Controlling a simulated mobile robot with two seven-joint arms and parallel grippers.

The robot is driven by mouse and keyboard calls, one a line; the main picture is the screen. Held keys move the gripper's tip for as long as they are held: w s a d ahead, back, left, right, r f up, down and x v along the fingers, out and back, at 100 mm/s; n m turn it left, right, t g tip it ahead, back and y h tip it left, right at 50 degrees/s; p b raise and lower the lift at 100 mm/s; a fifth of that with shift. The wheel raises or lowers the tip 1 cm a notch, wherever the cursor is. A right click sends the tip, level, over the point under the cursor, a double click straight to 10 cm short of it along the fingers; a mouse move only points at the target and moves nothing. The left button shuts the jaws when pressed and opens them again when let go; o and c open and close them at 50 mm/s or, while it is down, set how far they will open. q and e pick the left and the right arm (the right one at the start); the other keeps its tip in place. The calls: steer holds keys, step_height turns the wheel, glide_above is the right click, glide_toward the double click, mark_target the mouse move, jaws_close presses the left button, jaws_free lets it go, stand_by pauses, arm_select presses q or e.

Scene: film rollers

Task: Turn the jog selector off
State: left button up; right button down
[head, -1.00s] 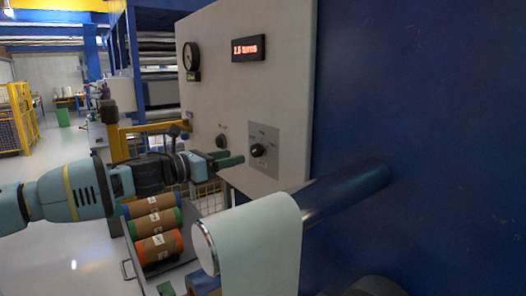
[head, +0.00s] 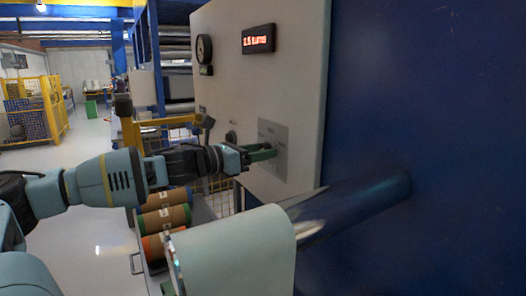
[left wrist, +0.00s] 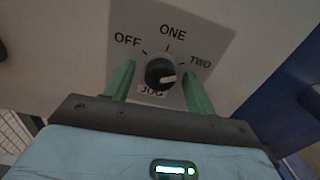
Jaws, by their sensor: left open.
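The jog selector is a round black knob (left wrist: 160,72) on a grey plate (head: 280,168) marked OFF, ONE, TWO and JOG. In the left wrist view its white pointer mark lies at the knob's right side, roughly level and below the TWO label; OFF is at the upper left. My left gripper (head: 266,151) is open at the plate. Its two green fingers stand on either side of the knob, with a visible gap to each side in the wrist view. In the head view the fingers largely hide the knob. My right gripper is not in view.
A red display (head: 259,39) and a round gauge (head: 204,49) sit higher on the panel, with another black knob (head: 231,137) left of the plate. A pale film roll (head: 235,250) on a shiny bar is below. Banded rolls (head: 165,219) lie in a tray.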

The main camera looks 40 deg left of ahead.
arm_select(q)
steer(key=shift+s, duration=0.15)
steer(key=shift+c, duration=1.8)
steer(key=c, duration=0.6)
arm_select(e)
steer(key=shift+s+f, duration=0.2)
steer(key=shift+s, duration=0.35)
